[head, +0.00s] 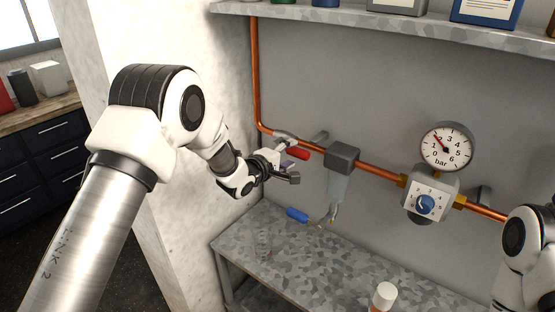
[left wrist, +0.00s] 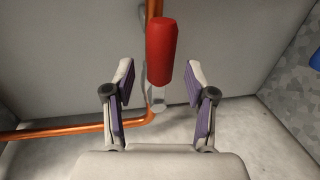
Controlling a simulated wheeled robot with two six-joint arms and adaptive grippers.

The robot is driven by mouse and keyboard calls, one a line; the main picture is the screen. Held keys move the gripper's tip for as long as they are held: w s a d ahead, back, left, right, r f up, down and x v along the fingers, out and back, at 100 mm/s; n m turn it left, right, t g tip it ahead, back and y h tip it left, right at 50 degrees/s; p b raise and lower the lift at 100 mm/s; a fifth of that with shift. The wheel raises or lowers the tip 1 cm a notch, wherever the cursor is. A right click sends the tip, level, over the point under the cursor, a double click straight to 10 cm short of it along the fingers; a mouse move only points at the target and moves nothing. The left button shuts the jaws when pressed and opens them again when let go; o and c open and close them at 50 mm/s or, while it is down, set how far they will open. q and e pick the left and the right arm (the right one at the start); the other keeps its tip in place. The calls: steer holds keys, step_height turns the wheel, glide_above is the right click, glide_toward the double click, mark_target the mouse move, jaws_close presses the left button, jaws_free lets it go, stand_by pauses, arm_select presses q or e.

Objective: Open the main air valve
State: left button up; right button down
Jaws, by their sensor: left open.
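The main air valve has a red handle (head: 298,153) on the copper pipe at the wall, left of the grey filter block. In the left wrist view the red handle (left wrist: 161,52) stands between and just beyond the two fingers, with its pale lever below it in front of the pipe. My left gripper (head: 290,170) is open around the line of the handle; in the left wrist view its purple pads (left wrist: 159,95) stand apart on either side, with gaps to the handle. My right arm shows at the right edge, but its gripper is out of view.
A filter block (head: 342,157), a regulator with blue knob (head: 426,203) and a bar gauge (head: 446,147) sit along the copper pipe (head: 380,172).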

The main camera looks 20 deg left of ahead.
arm_select(q)
steer(key=v, duration=0.8)
steer(key=shift+s, duration=0.3)
steer(key=shift+a+r, duration=0.1)
